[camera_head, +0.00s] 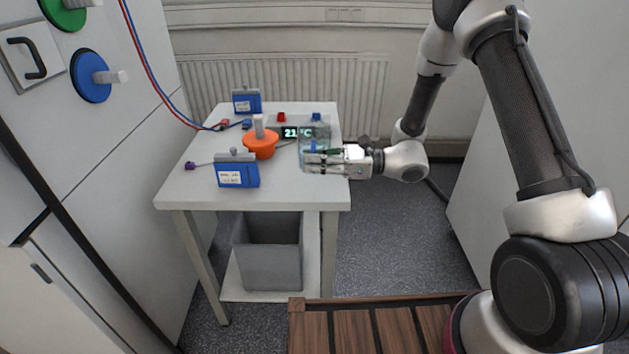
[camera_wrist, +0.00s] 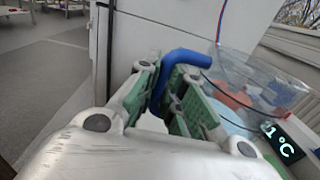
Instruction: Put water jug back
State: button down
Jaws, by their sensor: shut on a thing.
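The water jug (camera_head: 316,133) is a clear vessel at the right side of the white table, partly hidden by my gripper (camera_head: 312,161). In the wrist view its clear rim and wall (camera_wrist: 243,70) show at the right, with a blue handle (camera_wrist: 186,57) toward me. My gripper (camera_wrist: 170,88) has its green-padded fingers shut on the blue handle. The jug's base is hidden, so I cannot tell if it touches the table. The display (camera_head: 297,132) reads about 21 °C and also shows in the wrist view (camera_wrist: 283,142).
The white table (camera_head: 185,190) also holds an orange round piece (camera_head: 260,147) with a pale knob and two blue labelled boxes (camera_head: 237,173), (camera_head: 246,102). Red and blue cables run down from the left wall. A grey bin (camera_head: 268,255) stands on the lower shelf.

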jog(key=shift+f, duration=2.8)
jog(key=shift+f, duration=0.15)
jog(key=c, duration=1.5)
grip_release()
jog(key=shift+c, duration=0.2)
jog(key=shift+d+f, duration=0.1)
jog(key=shift+d, duration=0.05)
